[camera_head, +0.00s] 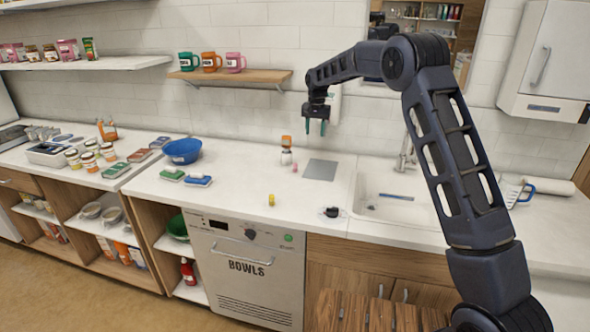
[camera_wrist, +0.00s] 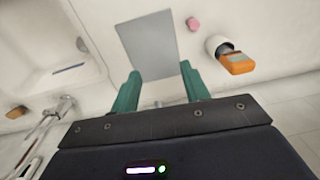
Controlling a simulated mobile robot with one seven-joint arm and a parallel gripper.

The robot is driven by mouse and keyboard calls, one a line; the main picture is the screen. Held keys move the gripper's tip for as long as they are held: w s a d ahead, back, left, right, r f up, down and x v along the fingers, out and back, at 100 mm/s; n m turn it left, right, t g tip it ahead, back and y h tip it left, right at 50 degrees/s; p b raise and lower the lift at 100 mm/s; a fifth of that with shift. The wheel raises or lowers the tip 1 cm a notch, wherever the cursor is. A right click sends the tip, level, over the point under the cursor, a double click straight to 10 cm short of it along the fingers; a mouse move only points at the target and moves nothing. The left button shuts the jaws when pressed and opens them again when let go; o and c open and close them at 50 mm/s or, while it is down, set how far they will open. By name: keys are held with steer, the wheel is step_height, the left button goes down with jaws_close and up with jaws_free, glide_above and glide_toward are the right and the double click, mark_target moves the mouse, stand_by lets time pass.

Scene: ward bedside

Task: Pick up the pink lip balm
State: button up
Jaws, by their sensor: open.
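A small pink cylinder, which looks like the lip balm (camera_head: 294,168), stands on the white counter just left of a grey mat. It also shows in the wrist view (camera_wrist: 193,24), to the right of the mat. My gripper (camera_head: 316,127) hangs above the back of the counter, higher than the lip balm and to its right. Its two green fingers are apart with nothing between them, as the wrist view (camera_wrist: 160,92) shows. The lip balm is apart from the fingers and fully in sight.
A white and orange bottle (camera_head: 286,152) stands close behind the lip balm. The grey mat (camera_head: 320,170) lies flat beside it. A yellow item (camera_head: 271,200) and a black item (camera_head: 331,212) are nearer the front edge. A sink (camera_head: 385,205) is at right, a blue bowl (camera_head: 182,151) at left.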

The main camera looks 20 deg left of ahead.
glide_toward(295, 165)
steer(key=shift+w+a, duration=0.25)
steer(key=shift+w, duration=0.6)
steer(key=shift+s+f, duration=0.15)
steer(key=shift+f, duration=5.3)
jaws_close()
steer(key=shift+r, duration=0.1)
